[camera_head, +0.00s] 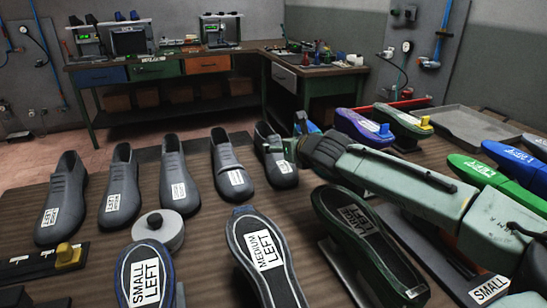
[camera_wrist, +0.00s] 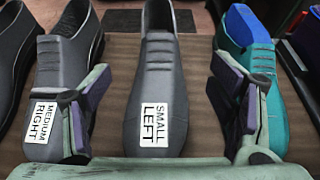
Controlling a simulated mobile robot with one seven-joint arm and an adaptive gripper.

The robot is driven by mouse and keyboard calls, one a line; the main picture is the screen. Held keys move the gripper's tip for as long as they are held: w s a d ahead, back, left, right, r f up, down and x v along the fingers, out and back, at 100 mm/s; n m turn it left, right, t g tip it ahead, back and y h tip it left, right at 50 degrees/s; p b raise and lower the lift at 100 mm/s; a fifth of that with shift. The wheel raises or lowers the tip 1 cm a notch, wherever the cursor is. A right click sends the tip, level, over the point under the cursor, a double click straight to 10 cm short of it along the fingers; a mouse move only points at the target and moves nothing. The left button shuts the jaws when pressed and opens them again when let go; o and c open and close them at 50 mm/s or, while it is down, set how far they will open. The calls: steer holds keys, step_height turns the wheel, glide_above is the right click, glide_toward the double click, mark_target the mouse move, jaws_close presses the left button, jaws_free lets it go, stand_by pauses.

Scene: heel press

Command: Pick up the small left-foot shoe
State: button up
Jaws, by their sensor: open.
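The small left-foot shoe (camera_wrist: 165,75) is dark grey with a white label reading SMALL LEFT. It lies in the middle of the wrist view, toe toward me. In the head view it appears to be the rightmost grey shoe (camera_head: 284,178) of the row, partly hidden by my gripper (camera_head: 283,148). My gripper is open, with one finger on each side of the shoe in the wrist view (camera_wrist: 160,118). A clear gap shows on both sides. The left finger overlaps the grey MEDIUM RIGHT shoe (camera_wrist: 52,75) in the picture; I cannot tell whether they touch.
A teal and blue shoe (camera_wrist: 270,95) stands close on the right. More grey shoes (camera_head: 120,190) line the table to the left. Labelled soles, including a blue-edged SMALL LEFT sole (camera_head: 145,275), stand in front. A round grey piece (camera_head: 158,232) sits between.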

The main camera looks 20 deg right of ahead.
mark_target(276, 143)
steer(key=p+x, duration=0.1)
steer(key=x, duration=0.6)
steer(key=shift+f, duration=0.15)
steer(key=shift+s, duration=0.1)
steer(key=shift+c, duration=0.4)
jaws_close()
stand_by(0.4)
